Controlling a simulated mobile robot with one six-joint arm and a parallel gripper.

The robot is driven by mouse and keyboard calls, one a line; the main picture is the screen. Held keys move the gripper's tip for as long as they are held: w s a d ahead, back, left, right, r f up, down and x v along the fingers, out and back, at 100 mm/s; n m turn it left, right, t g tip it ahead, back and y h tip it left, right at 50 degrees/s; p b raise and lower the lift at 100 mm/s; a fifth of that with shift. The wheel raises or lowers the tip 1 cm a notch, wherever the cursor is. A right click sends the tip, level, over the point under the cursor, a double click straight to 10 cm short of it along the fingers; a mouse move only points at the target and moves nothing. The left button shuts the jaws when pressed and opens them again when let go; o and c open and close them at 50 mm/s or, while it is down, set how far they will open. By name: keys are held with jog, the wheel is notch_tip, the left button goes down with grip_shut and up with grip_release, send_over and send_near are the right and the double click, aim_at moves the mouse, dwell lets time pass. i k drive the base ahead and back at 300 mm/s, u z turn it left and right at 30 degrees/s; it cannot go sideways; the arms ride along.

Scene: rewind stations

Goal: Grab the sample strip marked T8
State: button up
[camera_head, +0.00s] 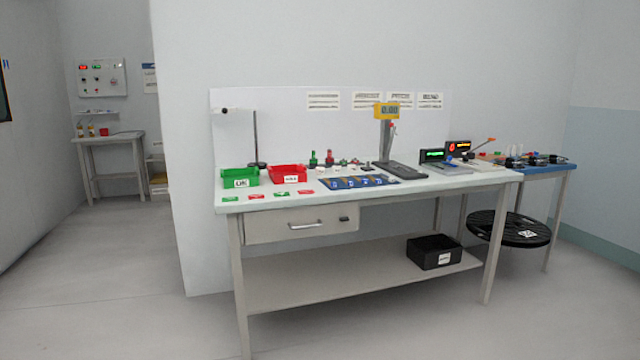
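No strip marked T8 can be made out; any such marking is too small to read from here. A blue mat (391,182) with several small items on it lies on the white workbench (300,198). Several small red and green cards lie along the bench's front left, one of them a red card (256,197); their print is too small to read. My gripper is not in view.
A green bin (227,177) and a red bin (275,173) stand on the bench's left. A black box (409,252) sits on its lower shelf. A round black stool (484,228) stands at the right. The floor (120,290) in front and left is clear.

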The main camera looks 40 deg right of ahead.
aim_at(333, 185)
jog(key=u, duration=0.1)
jog(key=i, duration=0.9)
jog(key=z, duration=0.5)
jog(key=i, duration=0.8)
jog(key=z, duration=0.3)
